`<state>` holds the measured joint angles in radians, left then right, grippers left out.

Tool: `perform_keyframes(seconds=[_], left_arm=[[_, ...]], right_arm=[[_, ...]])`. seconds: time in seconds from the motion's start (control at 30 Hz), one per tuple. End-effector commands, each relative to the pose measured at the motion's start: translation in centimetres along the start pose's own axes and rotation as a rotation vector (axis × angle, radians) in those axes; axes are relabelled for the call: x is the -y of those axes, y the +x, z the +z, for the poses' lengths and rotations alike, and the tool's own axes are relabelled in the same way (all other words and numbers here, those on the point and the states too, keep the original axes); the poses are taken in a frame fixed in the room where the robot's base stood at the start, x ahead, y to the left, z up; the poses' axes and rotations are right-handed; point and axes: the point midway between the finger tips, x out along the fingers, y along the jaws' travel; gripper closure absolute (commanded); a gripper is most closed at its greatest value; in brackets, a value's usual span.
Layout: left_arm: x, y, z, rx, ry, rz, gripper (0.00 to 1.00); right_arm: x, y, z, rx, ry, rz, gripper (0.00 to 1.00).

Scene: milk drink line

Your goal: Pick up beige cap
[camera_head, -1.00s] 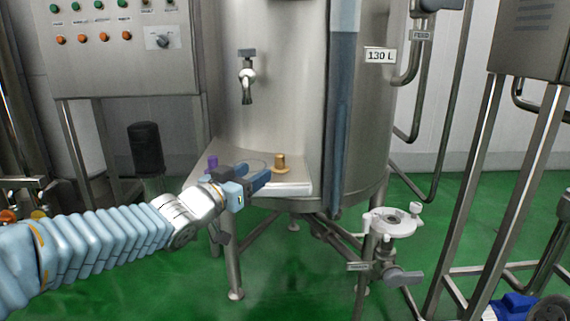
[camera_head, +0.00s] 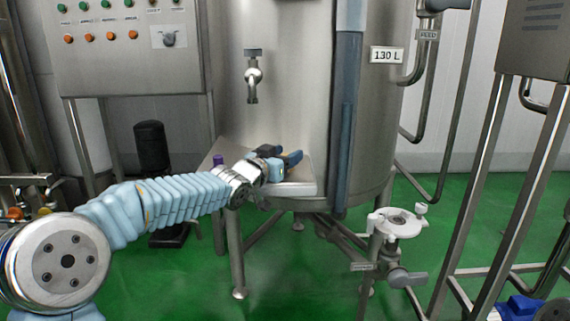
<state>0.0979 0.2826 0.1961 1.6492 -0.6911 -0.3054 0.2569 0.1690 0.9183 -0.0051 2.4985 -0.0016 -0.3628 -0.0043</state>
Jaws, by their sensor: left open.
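My left gripper (camera_head: 286,154) reaches over the small shelf (camera_head: 300,187) on the front of the steel tank. Its blue fingers are open and sit where the beige cap stood in the earlier frame. A purple cap (camera_head: 218,160) stands at the left of the shelf, behind my left arm. My right gripper is not in view.
A tap (camera_head: 252,75) sticks out of the tank (camera_head: 300,90) above the shelf. A control panel (camera_head: 125,45) stands at the left. A white ring-shaped fitting (camera_head: 396,222) with a valve is at the lower right.

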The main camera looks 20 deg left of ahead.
Motion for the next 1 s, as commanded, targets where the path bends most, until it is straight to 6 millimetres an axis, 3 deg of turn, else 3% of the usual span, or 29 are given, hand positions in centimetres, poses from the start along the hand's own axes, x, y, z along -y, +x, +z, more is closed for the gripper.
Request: perform_keyframes(seconds=[0.1, 0.47, 0.77, 1.0], left_arm=[[0.0, 0.0, 0.0, 0.0, 0.0, 0.0, 0.46], [0.0, -0.1, 0.0, 0.0, 0.0, 0.0, 0.99], [0.0, -0.1, -0.4, -0.001, 0.0, 0.0, 1.0], [0.0, -0.1, -3.6, -0.005, 0.002, 0.0, 1.0]], right_arm=[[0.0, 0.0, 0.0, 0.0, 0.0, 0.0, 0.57], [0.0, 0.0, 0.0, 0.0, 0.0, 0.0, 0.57], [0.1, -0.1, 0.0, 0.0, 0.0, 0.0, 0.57], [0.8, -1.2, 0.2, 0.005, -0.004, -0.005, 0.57]])
